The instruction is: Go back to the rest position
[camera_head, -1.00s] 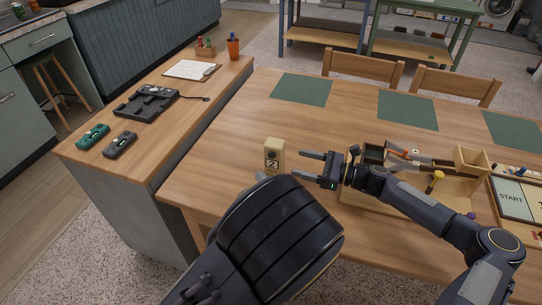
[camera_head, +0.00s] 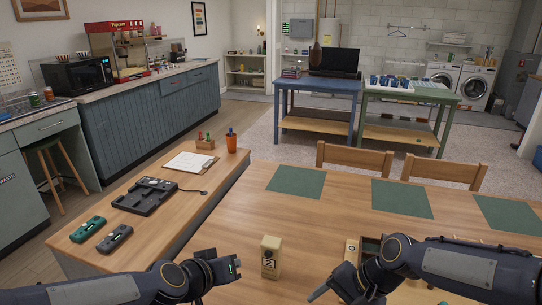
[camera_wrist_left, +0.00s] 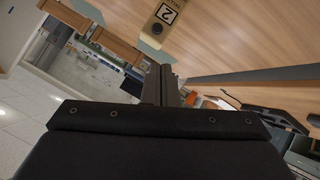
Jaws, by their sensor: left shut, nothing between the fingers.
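My left gripper (camera_head: 230,266) is in the lower middle of the head view, shut and empty, to the left of a wooden block marked 2 (camera_head: 270,258) and apart from it. Its shut fingers (camera_wrist_left: 163,84) also show in the left wrist view, with the block (camera_wrist_left: 164,16) beyond them at the top. The block stands upright on the wooden table (camera_head: 240,225). My right gripper (camera_head: 322,289) is at the bottom of the head view, right of the block. It points down and left, and I cannot tell how far its fingers are apart.
A wooden organiser (camera_head: 352,250) is partly hidden behind my right arm. Green mats (camera_head: 296,182) lie along the table's far side, with chairs (camera_head: 355,158) behind.

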